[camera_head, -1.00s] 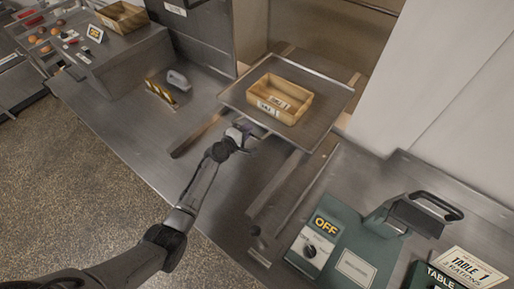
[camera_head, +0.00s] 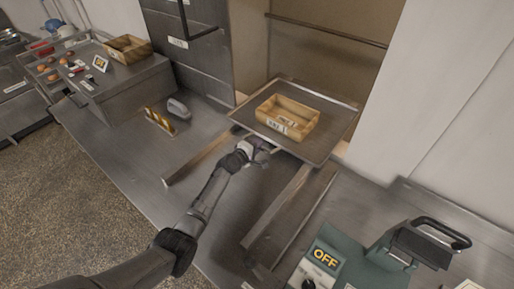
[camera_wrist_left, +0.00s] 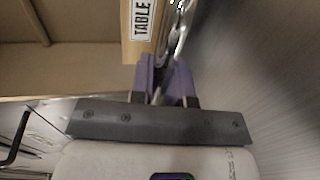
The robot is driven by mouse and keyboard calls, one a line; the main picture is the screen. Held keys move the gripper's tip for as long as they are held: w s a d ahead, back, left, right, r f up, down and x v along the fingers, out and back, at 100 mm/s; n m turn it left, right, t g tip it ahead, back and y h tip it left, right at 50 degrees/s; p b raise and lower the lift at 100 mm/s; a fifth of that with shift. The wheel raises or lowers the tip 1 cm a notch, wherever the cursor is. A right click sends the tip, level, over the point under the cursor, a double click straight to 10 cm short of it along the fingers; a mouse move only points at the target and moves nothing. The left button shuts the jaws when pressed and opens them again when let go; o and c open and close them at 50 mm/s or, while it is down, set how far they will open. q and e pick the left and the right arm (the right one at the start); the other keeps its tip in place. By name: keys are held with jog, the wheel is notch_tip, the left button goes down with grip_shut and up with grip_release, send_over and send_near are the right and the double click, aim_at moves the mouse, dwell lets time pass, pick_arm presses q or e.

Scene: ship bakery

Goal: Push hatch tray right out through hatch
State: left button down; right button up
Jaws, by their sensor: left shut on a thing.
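The hatch tray (camera_head: 338,122) is a flat metal tray on two rails, at the mouth of the hatch opening (camera_head: 325,55) in the head view. A wooden box (camera_head: 287,117) with white labels stands on it. My left gripper (camera_head: 264,150) is at the tray's near edge, shut on the tray there; the exact grip is hard to see in the head view. In the left wrist view my purple fingertips (camera_wrist_left: 166,82) are closed by a shiny metal edge (camera_wrist_left: 181,28), beside the box, whose label reads TABLE. My right gripper is not in view.
The rails (camera_head: 285,208) run over the steel counter toward the hatch. A grey-handled object (camera_head: 178,107) and a brass-coloured rack (camera_head: 160,121) stand left. A white wall borders the hatch.

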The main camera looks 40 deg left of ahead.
pick_arm(q)
jog(key=c, duration=1.5)
grip_release()
jog(key=shift+f, duration=0.25)
jog(key=o, duration=0.3)
jog(key=shift+w+r, duration=0.2)
jog(key=shift+w, duration=0.05)
jog(key=shift+o, duration=0.5)
jog(key=shift+s, duration=0.1)
jog(key=shift+r, duration=0.1)
jog(key=shift+s, duration=0.25)
jog(key=p+v, duration=0.4)
jog(key=v, duration=0.9)
jog(key=shift+s, duration=0.2)
